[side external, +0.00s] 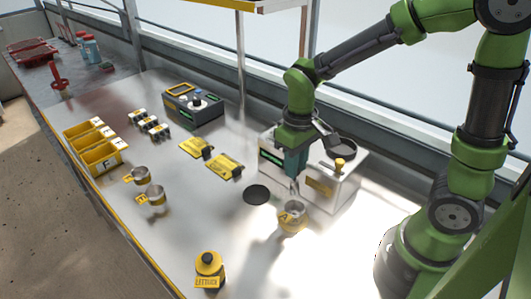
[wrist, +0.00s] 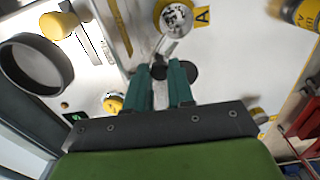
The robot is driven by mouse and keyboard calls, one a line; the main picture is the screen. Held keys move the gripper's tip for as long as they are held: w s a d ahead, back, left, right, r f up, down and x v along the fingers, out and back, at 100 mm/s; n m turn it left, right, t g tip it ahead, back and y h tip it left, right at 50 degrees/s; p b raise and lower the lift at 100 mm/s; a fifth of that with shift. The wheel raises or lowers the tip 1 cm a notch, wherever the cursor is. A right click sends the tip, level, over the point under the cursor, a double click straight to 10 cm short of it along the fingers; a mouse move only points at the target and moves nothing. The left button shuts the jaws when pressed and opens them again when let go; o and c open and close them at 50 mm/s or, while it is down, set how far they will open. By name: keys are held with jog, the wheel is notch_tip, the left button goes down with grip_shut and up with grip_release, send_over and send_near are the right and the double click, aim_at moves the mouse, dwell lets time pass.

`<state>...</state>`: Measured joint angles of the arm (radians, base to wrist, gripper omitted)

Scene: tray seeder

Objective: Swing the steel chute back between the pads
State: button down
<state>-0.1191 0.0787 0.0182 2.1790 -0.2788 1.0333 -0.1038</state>
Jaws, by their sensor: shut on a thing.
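My gripper (side external: 293,172) is in front of the white seeder box (side external: 345,190), pointing down. In the wrist view its two teal fingers (wrist: 165,88) are shut on the steel chute (wrist: 166,46). The shiny chute runs from between the fingers toward the cup marked A (wrist: 175,18), which holds dark and light specks. In the side view the chute (side external: 296,188) is a small bright piece below the fingers, just above cup A (side external: 292,218). I cannot tell which parts are the pads. The chute's attachment to the box is hidden by my gripper.
A black disc (side external: 256,194) lies left of cup A. Two yellow-labelled blocks (side external: 225,166) lie behind it. A yellow knob (side external: 340,164) and dark hopper (side external: 340,147) top the box. A lettuce jar (side external: 209,268) stands in front. Two cups (side external: 155,195) are further left.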

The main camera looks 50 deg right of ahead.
jog(key=shift+w+a+m, duration=0.1)
jog(key=shift+m, duration=0.2)
jog(key=shift+w+a+m, duration=0.2)
jog(key=shift+w+m, duration=0.3)
jog(key=shift+m, duration=0.8)
jog(key=shift+w+a+m, duration=0.2)
jog(key=shift+w+m, duration=0.35)
jog(key=shift+m, duration=0.75)
jog(key=shift+w+a+m, duration=0.2)
jog(key=shift+w+m, duration=0.3)
jog(key=shift+m, duration=0.8)
jog(key=c, duration=1)
grip_release()
notch_tip(320, 180, up, 17)
